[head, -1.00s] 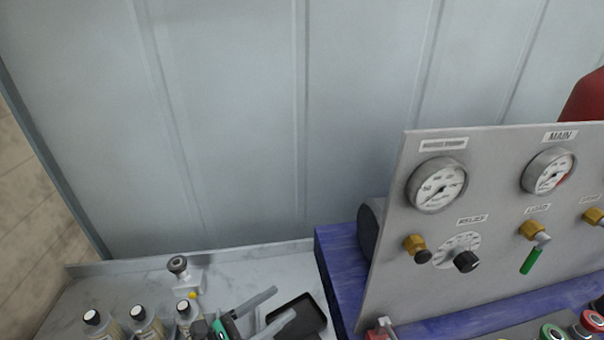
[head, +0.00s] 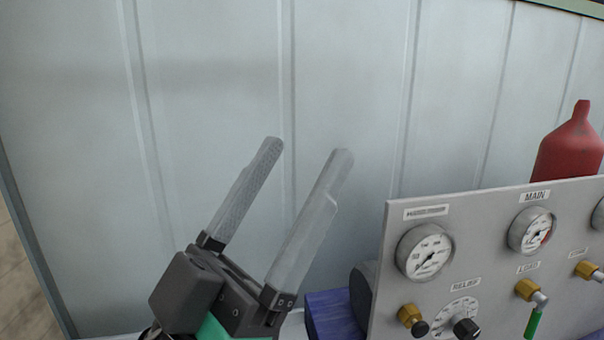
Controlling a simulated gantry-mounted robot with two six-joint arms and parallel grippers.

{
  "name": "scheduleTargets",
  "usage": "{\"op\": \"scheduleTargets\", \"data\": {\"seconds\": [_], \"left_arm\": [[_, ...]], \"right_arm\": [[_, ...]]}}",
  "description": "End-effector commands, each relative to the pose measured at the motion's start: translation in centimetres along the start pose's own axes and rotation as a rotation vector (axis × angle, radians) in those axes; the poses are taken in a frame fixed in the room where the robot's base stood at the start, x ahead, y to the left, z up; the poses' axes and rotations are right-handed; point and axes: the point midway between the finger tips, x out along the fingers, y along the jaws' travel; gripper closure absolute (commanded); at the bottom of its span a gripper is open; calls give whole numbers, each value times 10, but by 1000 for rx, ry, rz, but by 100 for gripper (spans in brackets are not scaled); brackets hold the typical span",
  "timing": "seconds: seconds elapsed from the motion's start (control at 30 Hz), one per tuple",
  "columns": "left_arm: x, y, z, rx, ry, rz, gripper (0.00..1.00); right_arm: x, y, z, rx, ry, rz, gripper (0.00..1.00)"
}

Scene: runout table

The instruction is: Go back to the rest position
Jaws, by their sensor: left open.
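My left gripper (head: 307,153) is raised in the lower middle of the head view, in front of the pale wall. Its two long grey fingers point up and stand apart, with nothing between them. Its dark body and a green part show at the bottom edge. The gripper is left of the gauge panel and appears clear of it. My right gripper is not in view.
The panelled wall (head: 210,80) fills the back.

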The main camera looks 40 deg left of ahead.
Motion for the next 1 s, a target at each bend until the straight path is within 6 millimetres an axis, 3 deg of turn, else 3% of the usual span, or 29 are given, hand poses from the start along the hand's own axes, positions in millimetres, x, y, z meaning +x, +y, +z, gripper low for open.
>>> {"op": "scheduleTargets", "data": {"seconds": [0.17,0.27,0.6,0.7,0.8,1.0], "left_arm": [[24,-1,-21,3,0,-2,23],[52,-1,-48,3,0,-2,23],[175,-1,-161,5,0,-3,23],[199,-2,-183,5,0,-3,23],[209,-2,-192,5,0,-3,23],[206,-2,-188,5,-1,-3,23]], "right_arm": [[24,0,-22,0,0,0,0],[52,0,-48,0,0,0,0],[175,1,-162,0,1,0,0],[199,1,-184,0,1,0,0],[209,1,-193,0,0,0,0],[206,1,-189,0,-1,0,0]]}}
